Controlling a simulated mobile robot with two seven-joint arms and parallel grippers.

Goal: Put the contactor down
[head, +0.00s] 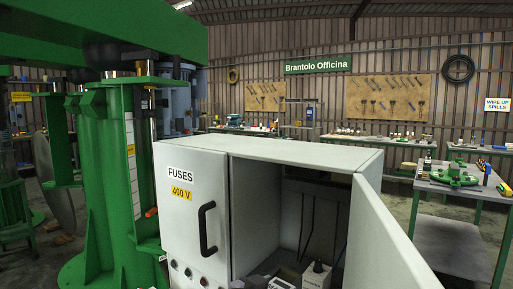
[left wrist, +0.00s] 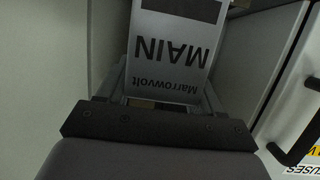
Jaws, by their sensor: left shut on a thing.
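The contactor (left wrist: 172,50) is a light grey block with a dark band, lettered "MAIN" and "Marrowvolt". The lettering is upside down in the left wrist view. My left gripper (left wrist: 165,102) is shut on it, with the dark fingers at its near end. In the head view, what seems to be the contactor's light top (head: 284,284) shows at the bottom edge inside the grey cabinet (head: 270,150). A dark grey part beside it is probably my left gripper (head: 256,282). Whether the contactor touches anything below is hidden. My right gripper is not in view.
The cabinet's open door (head: 385,240) stands at the right. A shut panel with a black handle (head: 207,228) and a "FUSES 400 V" label is at the left. A pale box (head: 317,274) with thin dark rods stands inside. A green machine (head: 105,170) is close on the left.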

